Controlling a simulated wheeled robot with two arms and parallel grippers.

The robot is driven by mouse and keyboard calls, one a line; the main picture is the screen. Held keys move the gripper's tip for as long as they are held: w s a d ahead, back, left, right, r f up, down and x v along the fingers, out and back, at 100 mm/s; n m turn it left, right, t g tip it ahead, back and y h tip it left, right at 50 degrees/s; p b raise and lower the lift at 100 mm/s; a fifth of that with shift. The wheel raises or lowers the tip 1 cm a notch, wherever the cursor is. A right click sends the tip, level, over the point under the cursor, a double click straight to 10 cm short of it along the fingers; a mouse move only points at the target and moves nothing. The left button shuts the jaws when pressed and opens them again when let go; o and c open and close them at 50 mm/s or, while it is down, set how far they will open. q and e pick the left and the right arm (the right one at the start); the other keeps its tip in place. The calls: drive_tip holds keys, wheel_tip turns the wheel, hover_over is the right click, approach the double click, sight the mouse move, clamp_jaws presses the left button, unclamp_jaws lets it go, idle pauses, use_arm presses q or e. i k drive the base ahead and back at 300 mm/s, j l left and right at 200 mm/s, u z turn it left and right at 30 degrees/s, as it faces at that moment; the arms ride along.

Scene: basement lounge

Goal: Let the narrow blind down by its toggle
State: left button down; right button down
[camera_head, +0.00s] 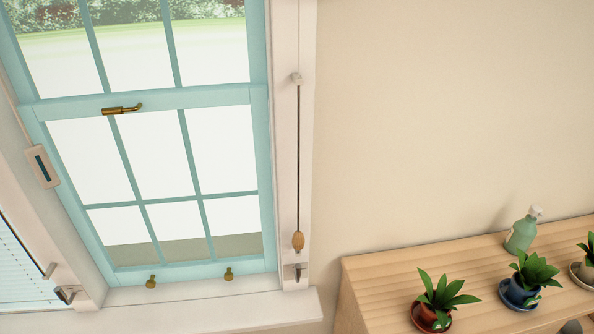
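A wooden toggle (298,241) hangs at the lower end of a dark cord (298,160) on the white trim right of the teal window (262,180). The cord runs straight up to a small white fitting (296,78). A small metal hook or cleat (297,272) sits just below the toggle; I cannot tell whether they touch. No blind covers the visible part of this window; its top is out of frame. Part of a slatted blind (22,270) shows at the lower left, in another opening. Neither of my grippers is in view.
A wooden cabinet (385,270) stands at the lower right with several potted plants (440,297) and a green bottle (522,232). A white sill (200,312) runs under the window. A white box with a dark slot (41,166) is on the left trim. The wall right of the cord is bare.

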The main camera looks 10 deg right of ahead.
sight(298, 240)
drive_tip(key=k+l+u, duration=0.1)
drive_tip(key=u, duration=0.25)
drive_tip(key=k+l+u, duration=0.15)
drive_tip(key=u, duration=0.2)
drive_tip(key=k+l+u, duration=0.1)
drive_tip(key=u, duration=0.25)
drive_tip(key=k, duration=0.05)
